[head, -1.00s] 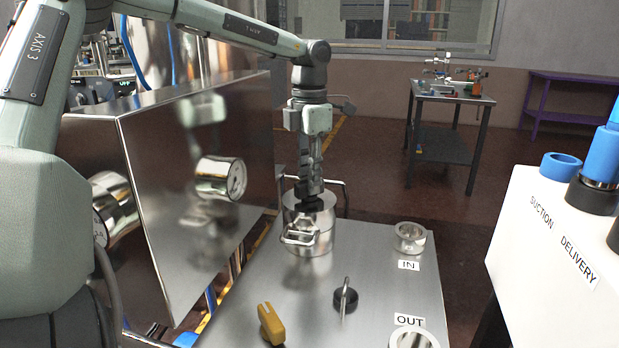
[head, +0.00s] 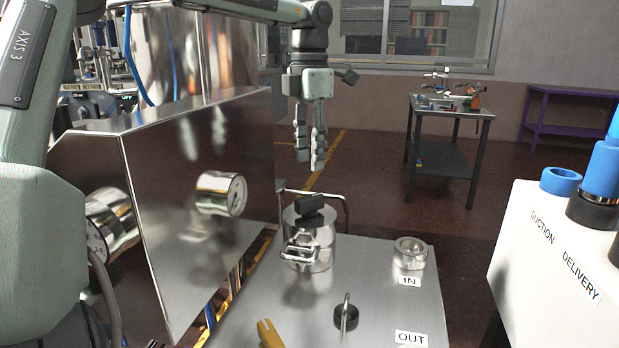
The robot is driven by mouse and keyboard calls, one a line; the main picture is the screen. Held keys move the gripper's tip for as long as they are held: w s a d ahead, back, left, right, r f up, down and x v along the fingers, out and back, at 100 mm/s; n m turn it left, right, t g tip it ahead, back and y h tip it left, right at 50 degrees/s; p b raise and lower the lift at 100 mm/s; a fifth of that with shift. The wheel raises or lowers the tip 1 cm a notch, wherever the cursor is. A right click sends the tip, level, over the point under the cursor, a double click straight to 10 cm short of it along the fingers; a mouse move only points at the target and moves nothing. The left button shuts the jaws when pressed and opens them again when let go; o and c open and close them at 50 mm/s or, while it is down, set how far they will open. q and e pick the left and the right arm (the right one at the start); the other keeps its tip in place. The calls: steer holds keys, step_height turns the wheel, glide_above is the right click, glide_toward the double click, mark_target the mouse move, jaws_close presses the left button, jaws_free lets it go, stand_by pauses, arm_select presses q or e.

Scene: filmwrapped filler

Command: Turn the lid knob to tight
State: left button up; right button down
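The lid knob (head: 309,203) is a black bar on top of a round steel lidded pot (head: 318,250), which has a wire clasp at its front. The pot stands at the far left of the steel bench top. My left gripper (head: 309,163) hangs fingers down above the knob, clear of it. Its two fingers are apart with nothing between them. I see no tight mark on the lid from here. My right gripper is not in the head view.
A steel cabinet with a gauge (head: 221,194) stands close on the left. The bench top (head: 270,312) carries a black knob (head: 346,316), a yellow handle (head: 269,333) and a steel ring port (head: 410,253) by IN. A white SUCTION/DELIVERY unit (head: 545,255) stands right.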

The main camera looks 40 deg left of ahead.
arm_select(q)
steer(key=shift+r, duration=1.6)
